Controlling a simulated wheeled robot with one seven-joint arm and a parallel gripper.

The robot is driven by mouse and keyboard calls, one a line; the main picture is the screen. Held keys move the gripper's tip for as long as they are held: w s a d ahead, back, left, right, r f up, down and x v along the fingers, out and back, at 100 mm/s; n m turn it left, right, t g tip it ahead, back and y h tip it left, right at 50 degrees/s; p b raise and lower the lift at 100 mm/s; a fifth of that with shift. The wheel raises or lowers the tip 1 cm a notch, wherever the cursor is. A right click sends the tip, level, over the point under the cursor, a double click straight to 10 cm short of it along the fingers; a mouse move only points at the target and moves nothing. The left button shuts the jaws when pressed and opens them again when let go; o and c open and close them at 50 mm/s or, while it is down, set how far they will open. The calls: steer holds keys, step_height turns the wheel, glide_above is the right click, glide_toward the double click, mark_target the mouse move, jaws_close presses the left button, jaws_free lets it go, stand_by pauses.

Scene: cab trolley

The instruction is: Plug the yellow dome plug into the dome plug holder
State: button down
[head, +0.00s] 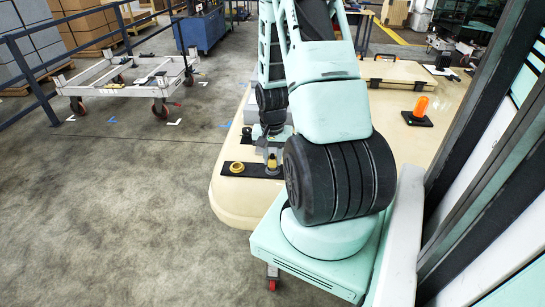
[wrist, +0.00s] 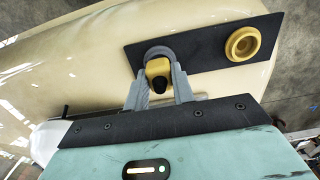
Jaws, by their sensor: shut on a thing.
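My gripper (wrist: 158,84) is shut on the yellow dome plug (wrist: 157,69), which sits between its two grey fingers and has a dark end facing the wrist camera. The plug also shows in the head view (head: 272,160), upright over the right part of a black plate (head: 253,174). A grey rounded part shows just beyond the plug in the wrist view; I cannot tell whether the plug touches it or the plate. A yellow ring with a round opening (wrist: 243,43), seemingly the holder, is on the plate beside the plug, apart from it. It also shows in the head view (head: 236,168).
The plate lies on a cream, rounded surface (head: 234,204). An orange beacon on a black base (head: 420,106) stands at the right. A wheeled metal trolley (head: 132,82) and blue railing are at the left. Grey floor at the lower left is clear.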

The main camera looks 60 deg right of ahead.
mark_target(273, 157)
steer(key=shift+f+b, duration=0.45)
steer(key=shift+f, duration=0.15)
steer(key=c, duration=1.1)
jaws_free()
steer(key=shift+r, duration=0.1)
step_height(273, 157, up, 17)
steer(key=b, duration=0.2)
steer(key=shift+r, duration=0.2)
steer(key=o, duration=1.1)
